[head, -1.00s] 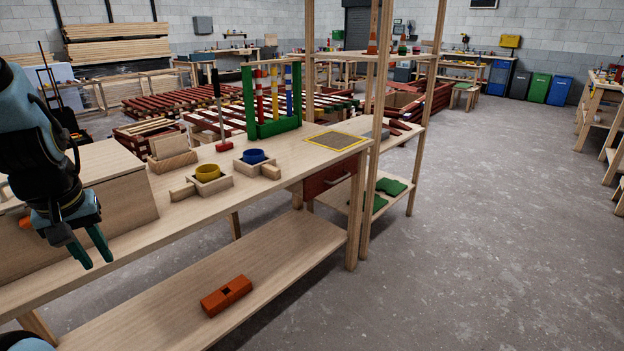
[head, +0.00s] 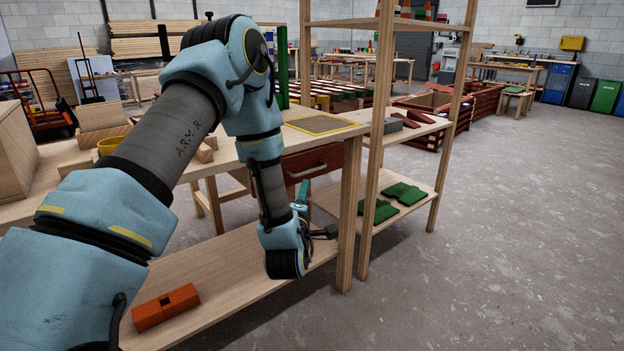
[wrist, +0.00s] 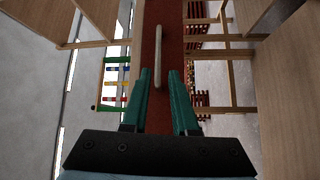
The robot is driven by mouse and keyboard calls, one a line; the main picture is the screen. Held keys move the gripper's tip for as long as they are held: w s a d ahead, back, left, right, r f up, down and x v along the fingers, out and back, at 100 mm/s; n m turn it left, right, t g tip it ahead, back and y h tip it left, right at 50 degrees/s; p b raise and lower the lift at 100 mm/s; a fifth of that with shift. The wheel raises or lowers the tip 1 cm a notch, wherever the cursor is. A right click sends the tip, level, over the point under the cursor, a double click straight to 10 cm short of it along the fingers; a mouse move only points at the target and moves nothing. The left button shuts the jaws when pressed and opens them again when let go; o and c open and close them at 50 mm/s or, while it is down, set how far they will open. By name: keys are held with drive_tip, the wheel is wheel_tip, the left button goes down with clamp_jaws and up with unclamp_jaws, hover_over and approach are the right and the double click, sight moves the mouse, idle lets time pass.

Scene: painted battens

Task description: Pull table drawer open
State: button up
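The table drawer has a dark red front (head: 318,158) under the wooden table top and looks closed. Its pale bar handle (head: 306,171) runs across the front. In the wrist view the red drawer front (wrist: 150,20) fills a vertical strip, and the handle (wrist: 159,42) shows as an upright bar. My gripper (wrist: 160,72) is open, its two green fingers apart and pointing at the drawer front. The handle's lower end shows in the gap between the fingers; I cannot tell whether they touch it. In the head view my gripper (head: 301,190) is just below the handle, partly hidden by my wrist.
The table's front leg (head: 348,215) stands right of my wrist. A lower shelf (head: 240,275) holds an orange block (head: 165,307). A tall wooden rack (head: 372,150) with green pieces (head: 405,192) stands to the right. The floor at right is clear.

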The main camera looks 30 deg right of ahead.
sight(311, 171)
drive_tip(key=p+x, duration=0.1)
drive_tip(key=x, duration=0.9)
drive_tip(key=shift+w+d+r, duration=0.1)
drive_tip(key=shift+w+d, duration=0.1)
drive_tip(key=shift+d, duration=0.2)
clamp_jaws()
idle(1.0)
